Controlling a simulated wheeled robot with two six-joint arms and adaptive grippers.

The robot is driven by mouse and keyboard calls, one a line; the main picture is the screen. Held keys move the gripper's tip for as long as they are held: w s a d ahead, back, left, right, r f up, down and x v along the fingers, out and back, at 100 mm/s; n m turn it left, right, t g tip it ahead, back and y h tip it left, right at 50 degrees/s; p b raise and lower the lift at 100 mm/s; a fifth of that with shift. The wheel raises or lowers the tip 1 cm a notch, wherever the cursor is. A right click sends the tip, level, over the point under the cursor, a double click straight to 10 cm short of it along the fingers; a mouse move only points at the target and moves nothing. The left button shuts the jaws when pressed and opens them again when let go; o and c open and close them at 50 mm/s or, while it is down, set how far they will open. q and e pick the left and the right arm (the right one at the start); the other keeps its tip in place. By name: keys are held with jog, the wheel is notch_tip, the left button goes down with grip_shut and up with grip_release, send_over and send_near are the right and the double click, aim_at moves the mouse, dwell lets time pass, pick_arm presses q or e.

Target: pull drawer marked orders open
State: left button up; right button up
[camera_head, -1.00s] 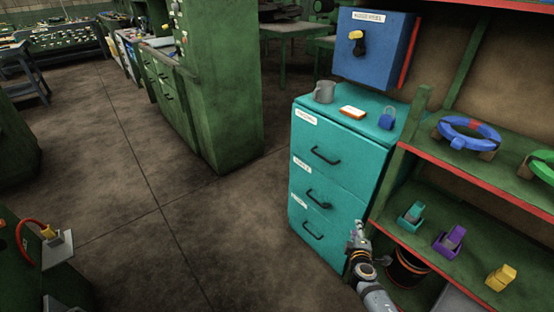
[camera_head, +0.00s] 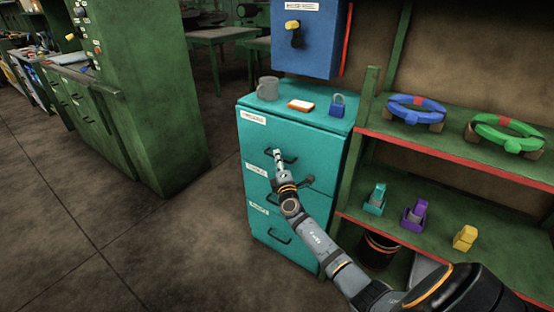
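A teal cabinet (camera_head: 325,118) has three stacked drawers, each with a white label and a dark bar handle. The label texts are too small to read surely, so I cannot tell which one says orders. The top drawer (camera_head: 315,150), middle drawer (camera_head: 262,188) and bottom drawer (camera_head: 262,225) look closed. My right gripper (camera_head: 277,154) is at the top drawer's handle (camera_head: 290,159), overlapping its left part. I cannot tell whether it touches the handle or how far its fingers are apart. My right arm hides part of the lower drawers. My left gripper is out of view.
A grey mug (camera_head: 267,89), an orange-and-white item (camera_head: 301,105) and a blue padlock (camera_head: 338,104) are on the cabinet top. A blue wall box (camera_head: 318,40) hangs above. A green shelf (camera_head: 385,132) stands close on the right. Floor is clear to the left.

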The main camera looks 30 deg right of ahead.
jog(key=shift+w+d, duration=0.25)
jog(key=shift+w, duration=0.45)
grip_shut()
